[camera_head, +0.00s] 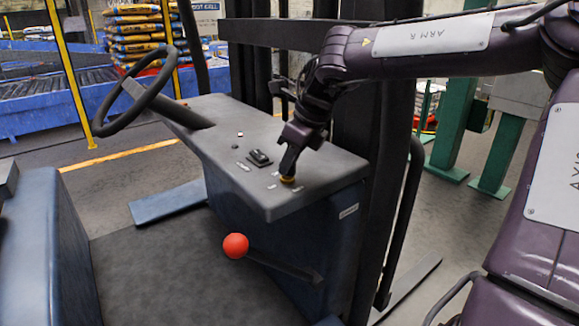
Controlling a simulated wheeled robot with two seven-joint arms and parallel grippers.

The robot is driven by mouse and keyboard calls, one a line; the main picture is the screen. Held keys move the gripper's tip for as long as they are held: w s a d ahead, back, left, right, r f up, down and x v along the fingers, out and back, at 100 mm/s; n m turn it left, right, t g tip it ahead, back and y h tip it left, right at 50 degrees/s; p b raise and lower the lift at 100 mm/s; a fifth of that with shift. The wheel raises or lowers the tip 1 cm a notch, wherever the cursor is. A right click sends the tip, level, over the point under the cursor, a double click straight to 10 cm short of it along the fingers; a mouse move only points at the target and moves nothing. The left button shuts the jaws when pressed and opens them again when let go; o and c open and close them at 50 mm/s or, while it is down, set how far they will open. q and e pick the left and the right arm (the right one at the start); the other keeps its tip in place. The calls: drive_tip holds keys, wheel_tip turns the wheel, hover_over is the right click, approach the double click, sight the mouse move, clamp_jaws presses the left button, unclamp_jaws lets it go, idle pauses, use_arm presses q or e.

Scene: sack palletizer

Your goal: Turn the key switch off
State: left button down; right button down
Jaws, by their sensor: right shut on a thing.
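The key switch (288,180) sits on the grey console top (215,125) of a forklift, near its front right corner. Only its yellowish base shows; the rest is hidden behind my right gripper (288,172). My right gripper comes down from the upper right and is shut on the key switch. Whether the key is turned on or off cannot be told. My left gripper is not in view.
A steering wheel (134,92) stands at the console's left. A small black control (260,157) is next to the gripper. A lever with a red ball knob (236,246) sticks out below. Dark mast uprights (385,130) stand close behind my right arm. Stacked sacks (140,30) are far back.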

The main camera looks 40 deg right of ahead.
drive_tip(key=m+h, duration=0.1)
drive_tip(key=m, duration=0.1)
drive_tip(key=m+h+b, duration=0.1)
drive_tip(key=m, duration=0.2)
drive_tip(key=shift+a+f, duration=0.1)
drive_tip(key=shift+a, duration=0.05)
idle(0.4)
drive_tip(key=c, duration=1.4)
unclamp_jaws()
drive_tip(key=shift+s+r, duration=0.1)
drive_tip(key=shift+r, duration=0.3)
drive_tip(key=v, duration=0.7)
drive_tip(key=shift+s+b, duration=0.1)
drive_tip(key=shift+b, duration=0.3)
